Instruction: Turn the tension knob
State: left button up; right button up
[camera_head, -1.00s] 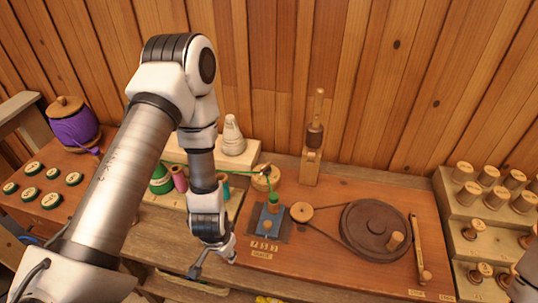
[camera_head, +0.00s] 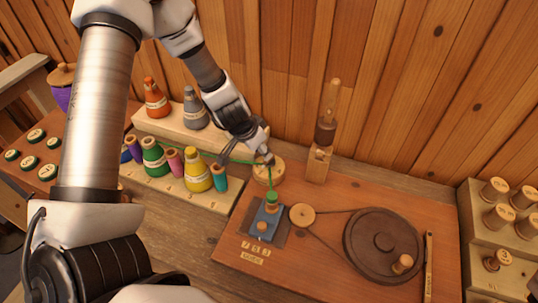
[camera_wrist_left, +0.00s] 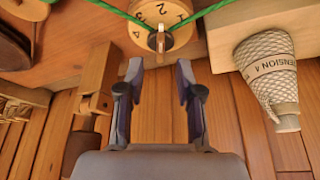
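The tension knob is a round wooden dial (camera_wrist_left: 178,38) with numbers on its face and a raised grip at its middle. In the head view the knob (camera_head: 268,178) sits at the back left of the wooden board, partly covered by my left gripper (camera_head: 263,157). In the left wrist view my left gripper (camera_wrist_left: 158,72) is open and empty, with the dial just beyond its fingertips and a gap between them. Green thread (camera_wrist_left: 105,8) runs at both sides of the dial. My right gripper is not in view.
A green spool (camera_head: 271,197) on a blue block, a small pulley (camera_head: 302,216) and a large dark wheel (camera_head: 382,246) stand on the board. A wooden post (camera_head: 319,160) rises behind. Coloured thread cones (camera_head: 198,176) stand left; pegged steps (camera_head: 480,215) stand right.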

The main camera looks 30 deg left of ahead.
pick_arm(q)
jog(key=b+x, duration=0.2)
jog(key=x, duration=0.3)
jog(key=shift+f+b, duration=0.25)
jog(key=shift+b, duration=0.15)
jog(key=shift+w+f, duration=0.2)
jog(key=shift+w, duration=0.2)
jog(key=shift+s+r, duration=0.25)
jog(key=shift+r, duration=0.1)
jog(key=shift+s, duration=0.2)
jog(key=c, duration=0.3)
grip_shut()
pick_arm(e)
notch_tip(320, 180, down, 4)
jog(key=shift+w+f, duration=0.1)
